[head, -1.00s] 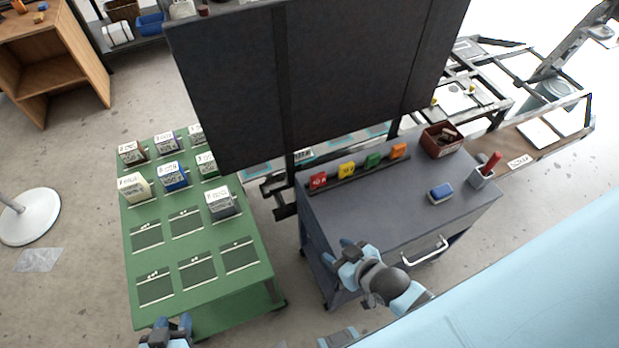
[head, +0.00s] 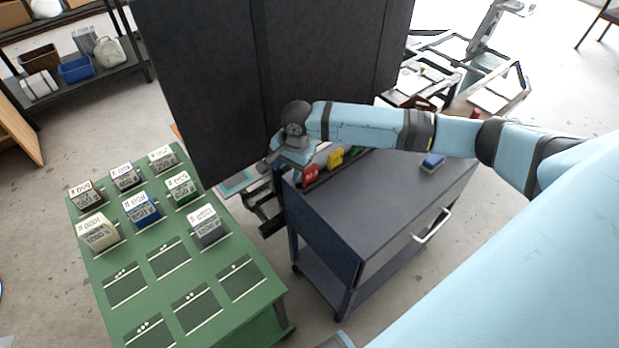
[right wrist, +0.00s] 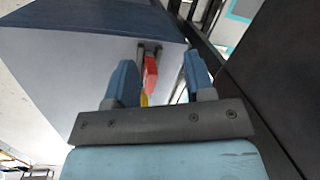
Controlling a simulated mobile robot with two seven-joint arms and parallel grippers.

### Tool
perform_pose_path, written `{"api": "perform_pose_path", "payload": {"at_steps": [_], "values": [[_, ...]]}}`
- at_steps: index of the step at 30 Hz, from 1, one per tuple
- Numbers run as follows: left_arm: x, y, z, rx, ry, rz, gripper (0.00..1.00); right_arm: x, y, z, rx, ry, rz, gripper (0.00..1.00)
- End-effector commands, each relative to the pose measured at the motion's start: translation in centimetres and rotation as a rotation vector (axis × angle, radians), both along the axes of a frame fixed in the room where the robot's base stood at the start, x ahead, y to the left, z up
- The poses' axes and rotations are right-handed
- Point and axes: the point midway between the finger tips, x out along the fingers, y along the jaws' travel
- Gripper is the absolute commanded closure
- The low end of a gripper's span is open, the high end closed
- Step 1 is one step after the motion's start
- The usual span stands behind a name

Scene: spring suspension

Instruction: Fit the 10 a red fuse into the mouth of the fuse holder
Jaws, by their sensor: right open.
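The red fuse (head: 310,174) stands at the left end of the row of fuses on the grey cart's top. My right gripper (head: 287,158) is just left of it and slightly above it in the picture, in front of the dark panel. In the right wrist view the red fuse (right wrist: 151,70) shows between the two blue fingers (right wrist: 161,65). The fingers are open and apart from the fuse. I cannot make out the fuse holder in either view. My left gripper is not in view.
A yellow fuse (head: 335,158) stands next to the red one. The grey cart (head: 365,205) also bears a blue block (head: 432,162). A tall dark panel (head: 225,80) rises behind the cart. A green table (head: 150,295) with several labelled boxes stands left.

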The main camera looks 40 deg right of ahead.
Motion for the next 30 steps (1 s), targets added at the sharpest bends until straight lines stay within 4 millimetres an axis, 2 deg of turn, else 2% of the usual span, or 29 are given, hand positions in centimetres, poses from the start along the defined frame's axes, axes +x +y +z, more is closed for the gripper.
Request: {"api": "perform_pose_path", "payload": {"at_steps": [1,3,6,9,13,22,30], "values": [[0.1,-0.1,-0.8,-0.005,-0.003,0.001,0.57,0.9,-2.2,0.6,-0.033,0.030,-0.084,0.51],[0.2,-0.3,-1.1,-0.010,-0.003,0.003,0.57,1.5,-4.4,1.7,-0.066,0.077,-0.199,0.51],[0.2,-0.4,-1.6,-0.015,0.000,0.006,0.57,1.9,-6.6,3.0,-0.098,0.122,-0.318,0.51],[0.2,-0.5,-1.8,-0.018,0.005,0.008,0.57,2.0,-7.8,3.6,-0.115,0.146,-0.385,0.51],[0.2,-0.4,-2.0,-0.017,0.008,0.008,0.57,2.0,-8.2,2.5,-0.122,0.157,-0.409,0.51],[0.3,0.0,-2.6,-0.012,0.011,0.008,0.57,2.0,-8.1,-3.2,-0.119,0.155,-0.406,0.51],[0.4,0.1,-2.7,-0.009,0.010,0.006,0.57,2.0,-8.1,-5.3,-0.119,0.154,-0.405,0.51]]}}
